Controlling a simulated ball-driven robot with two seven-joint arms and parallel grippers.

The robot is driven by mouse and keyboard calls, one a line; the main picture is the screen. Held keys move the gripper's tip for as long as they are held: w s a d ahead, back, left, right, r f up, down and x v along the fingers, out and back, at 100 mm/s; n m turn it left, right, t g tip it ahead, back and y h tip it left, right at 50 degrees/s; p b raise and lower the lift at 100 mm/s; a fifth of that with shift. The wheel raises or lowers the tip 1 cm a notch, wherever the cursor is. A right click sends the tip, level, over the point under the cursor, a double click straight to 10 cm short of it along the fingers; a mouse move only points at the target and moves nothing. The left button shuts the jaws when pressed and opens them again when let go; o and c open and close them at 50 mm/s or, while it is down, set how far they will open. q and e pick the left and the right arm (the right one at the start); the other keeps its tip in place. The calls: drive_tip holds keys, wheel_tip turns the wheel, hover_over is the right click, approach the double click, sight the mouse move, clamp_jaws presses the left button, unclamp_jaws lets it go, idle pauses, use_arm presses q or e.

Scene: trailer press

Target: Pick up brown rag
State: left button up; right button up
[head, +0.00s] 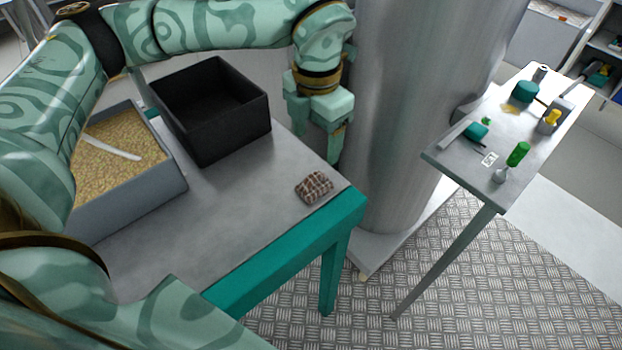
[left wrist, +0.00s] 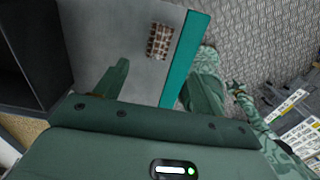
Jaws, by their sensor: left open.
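The brown rag (head: 314,187) is a small folded brown-and-white checked cloth. It lies on the grey table top close to the table's teal edge. In the left wrist view the rag (left wrist: 160,41) lies beyond the fingertips, between the lines of the two fingers. My left gripper (head: 333,148) is open and empty, pointing down above and behind the rag, apart from it. Its two fingers also show in the left wrist view (left wrist: 160,82).
A black open box (head: 258,132) stands behind on the table, left of the left gripper. A grey bin (head: 130,205) with yellowish grains stands left. A large metal column (head: 400,120) rises close behind the gripper. A side table (head: 445,158) with tools stands right.

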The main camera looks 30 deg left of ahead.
sight(315, 174)
use_arm(q)
wheel_tip(315, 174, down, 7)
drive_tip(key=shift+a+b, duration=0.1)
drive_tip(key=shift+b, duration=0.65)
wheel_tip(315, 174, down, 5)
drive_tip(key=shift+w+f+b, duration=0.1)
drive_tip(key=shift+w+b, duration=0.05)
drive_tip(key=shift+b, duration=0.85)
use_arm(e)
drive_tip(key=f, duration=0.1)
drive_tip(key=s+f, duration=0.1)
drive_tip(key=f, duration=0.1)
drive_tip(key=shift+s+a+f, duration=0.25)
drive_tip(key=shift+f, duration=0.05)
use_arm(q)
drive_tip(key=c, duration=1.1)
drive_tip(key=shift+o, duration=0.2)
use_arm(e)
drive_tip(key=shift+d, duration=0.25)
use_arm(q)
drive_tip(key=shift+r, duration=0.25)
